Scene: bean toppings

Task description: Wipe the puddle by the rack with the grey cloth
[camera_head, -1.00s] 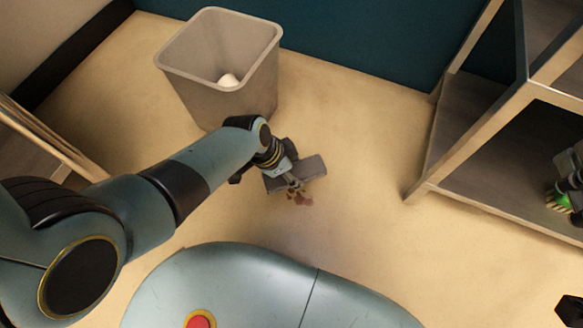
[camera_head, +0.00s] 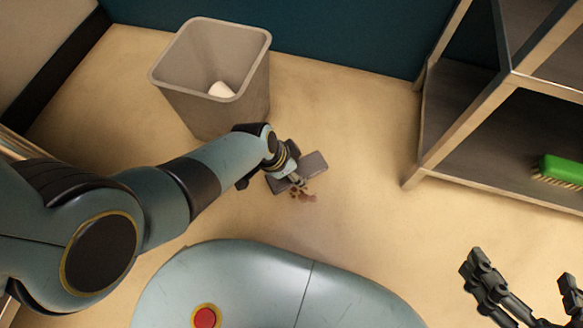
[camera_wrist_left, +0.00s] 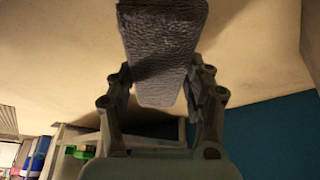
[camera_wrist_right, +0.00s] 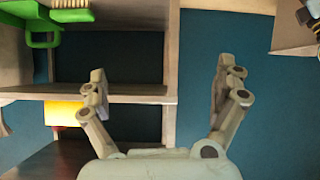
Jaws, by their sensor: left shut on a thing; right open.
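The grey cloth (camera_head: 313,166) is a folded dark grey block on the floor, gripped by my left gripper (camera_head: 292,178). In the left wrist view the cloth (camera_wrist_left: 162,50) sits between the two fingers of my left gripper (camera_wrist_left: 160,90). A small patch of reddish-brown spots (camera_head: 305,195) lies on the floor just below the cloth in the head view. My right gripper (camera_head: 525,285) is open and empty at the lower right; it also shows open in the right wrist view (camera_wrist_right: 160,90). The rack (camera_head: 470,140) stands to the right of the brown spots.
A grey bin (camera_head: 215,105) with a white item (camera_head: 222,90) inside stands behind my left gripper. A green brush (camera_head: 562,170) lies on the rack's lower shelf. The floor between the cloth and the rack is clear.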

